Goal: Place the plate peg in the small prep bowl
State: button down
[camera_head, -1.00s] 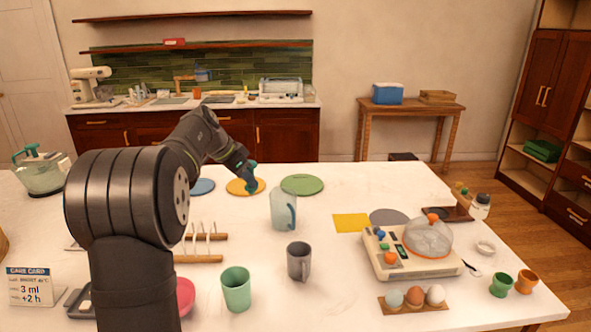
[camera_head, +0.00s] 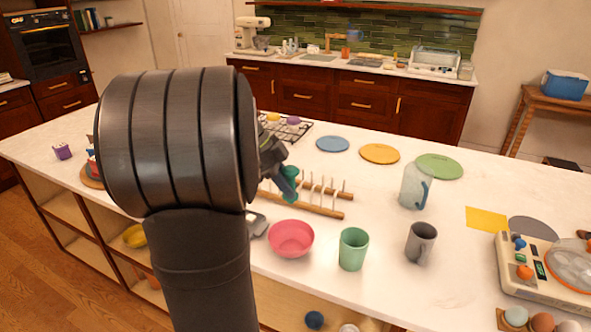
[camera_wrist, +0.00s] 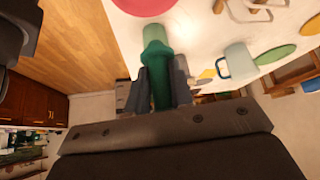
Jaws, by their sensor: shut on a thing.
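The plate peg is a green piece with a wider rounded end, and it shows in the wrist view (camera_wrist: 155,50) between the jaws. My gripper (camera_wrist: 160,85) is shut on it. In the head view my gripper (camera_head: 288,182) is over the plate rack, with the peg's green (camera_head: 289,172) partly hidden by it. The small prep bowl (camera_head: 291,238) is pink and stands on the counter just in front of the gripper, right of my arm. Its pink also shows at the top edge of the wrist view (camera_wrist: 145,5), beyond the peg's end.
A wooden plate rack (camera_head: 325,209) with upright pegs stands behind the bowl. A green cup (camera_head: 353,250) is close on the bowl's right, then a grey mug (camera_head: 421,242) and a glass pitcher (camera_head: 415,188).

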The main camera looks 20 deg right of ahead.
jog(key=shift+f, duration=6.55)
jog(key=c, duration=1.2)
grip_release()
jog(key=shift+r, duration=0.1)
jog(key=shift+r, duration=3.45)
